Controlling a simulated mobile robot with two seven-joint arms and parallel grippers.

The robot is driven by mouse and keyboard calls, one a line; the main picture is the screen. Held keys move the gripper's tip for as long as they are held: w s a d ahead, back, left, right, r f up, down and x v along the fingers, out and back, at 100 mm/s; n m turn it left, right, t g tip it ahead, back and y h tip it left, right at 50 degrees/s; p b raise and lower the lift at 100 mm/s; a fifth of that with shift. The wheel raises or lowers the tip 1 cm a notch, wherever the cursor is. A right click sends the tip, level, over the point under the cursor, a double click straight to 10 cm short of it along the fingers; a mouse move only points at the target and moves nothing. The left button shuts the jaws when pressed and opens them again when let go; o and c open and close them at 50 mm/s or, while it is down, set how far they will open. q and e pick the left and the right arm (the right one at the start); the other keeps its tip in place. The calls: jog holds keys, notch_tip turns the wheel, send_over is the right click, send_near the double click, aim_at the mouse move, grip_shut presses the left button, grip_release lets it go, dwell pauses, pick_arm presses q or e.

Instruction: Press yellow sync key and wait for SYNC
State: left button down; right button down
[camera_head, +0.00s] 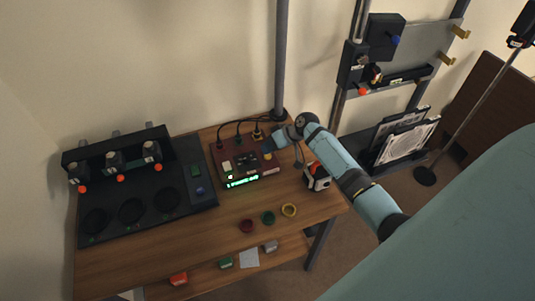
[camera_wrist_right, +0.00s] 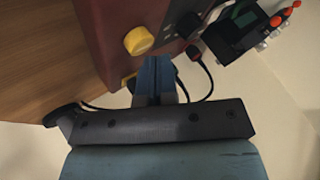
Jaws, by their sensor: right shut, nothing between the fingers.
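A maroon control box (camera_head: 232,160) stands on the wooden table, with a lit green display (camera_head: 242,182) on its front. The display's text is too small to read surely. A small yellow spot (camera_head: 268,156) shows on the box's right side, beside my gripper. In the right wrist view a round yellow key (camera_wrist_right: 138,40) sticks out of the maroon box (camera_wrist_right: 115,15). My right gripper (camera_head: 270,147) is shut and empty at the box's right end. In the wrist view its fingers (camera_wrist_right: 153,62) are together, beside the yellow key and apart from it. My left gripper is out of view.
A dark station (camera_head: 205,203) with several round pads stands to the left. Black cables run behind the box. An orange-and-white device (camera_head: 317,176) stands right of it, below my arm. Red, green and yellow rings (camera_head: 289,210) lie near the front edge. A grey post (camera_head: 281,60) rises behind.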

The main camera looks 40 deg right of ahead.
jog(key=shift+f, duration=0.4)
dwell(0.8)
jog(key=shift+r, duration=0.1)
jog(key=shift+r+p, duration=0.55)
jog(key=shift+r, duration=0.15)
jog(key=shift+r, duration=0.1)
notch_tip(320, 180, up, 5)
jog(key=p, duration=0.4)
dwell(0.7)
